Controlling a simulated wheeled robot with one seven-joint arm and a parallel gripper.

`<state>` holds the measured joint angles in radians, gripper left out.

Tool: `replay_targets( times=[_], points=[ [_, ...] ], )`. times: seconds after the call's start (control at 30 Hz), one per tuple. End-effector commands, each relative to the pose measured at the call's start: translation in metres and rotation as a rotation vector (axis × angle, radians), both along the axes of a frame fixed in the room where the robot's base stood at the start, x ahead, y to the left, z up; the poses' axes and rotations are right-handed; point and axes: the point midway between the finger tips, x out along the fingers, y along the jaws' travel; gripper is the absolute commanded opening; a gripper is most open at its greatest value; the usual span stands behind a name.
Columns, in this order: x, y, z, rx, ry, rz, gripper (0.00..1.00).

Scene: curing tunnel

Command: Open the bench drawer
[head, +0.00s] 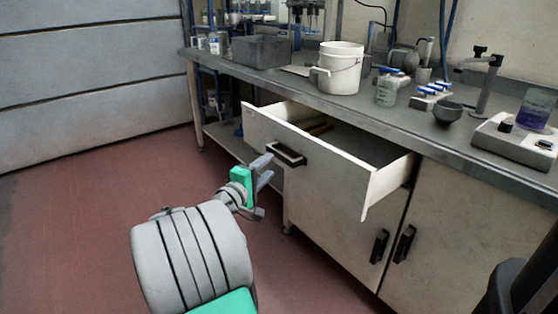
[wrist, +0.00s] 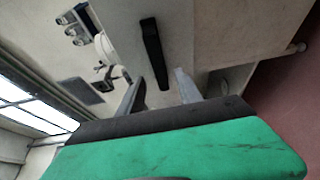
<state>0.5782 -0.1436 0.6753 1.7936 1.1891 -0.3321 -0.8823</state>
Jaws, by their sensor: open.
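The bench drawer (head: 335,178) stands pulled out from the bench in the head view, and its inside shows with something yellowish lying in it. Its dark bar handle (head: 287,154) is on the white front panel. My gripper (head: 266,170) is open and empty, just in front of the handle and slightly to its left. In the wrist view, the dark handle (wrist: 153,54) lies beyond the open fingertips (wrist: 160,82), roughly in line with the gap between them. The fingers look apart from the handle.
The grey bench top (head: 400,112) carries a white bucket (head: 341,68), a grey bin (head: 260,51), a jar (head: 387,91), a dark bowl (head: 447,113) and a stirrer plate (head: 515,138). Cupboard doors with dark handles (head: 380,246) are below. The red floor (head: 80,210) at left is clear.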

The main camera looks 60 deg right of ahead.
Motion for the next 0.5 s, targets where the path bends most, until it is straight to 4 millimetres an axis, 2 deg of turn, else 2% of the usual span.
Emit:
replay_targets(
  times=[0.3,0.5],
  points=[
    [-0.007,-0.056,-0.001,-0.007,0.002,-0.007,0.42],
    [-0.008,-0.075,0.002,-0.005,0.001,-0.003,0.42]
  ],
)
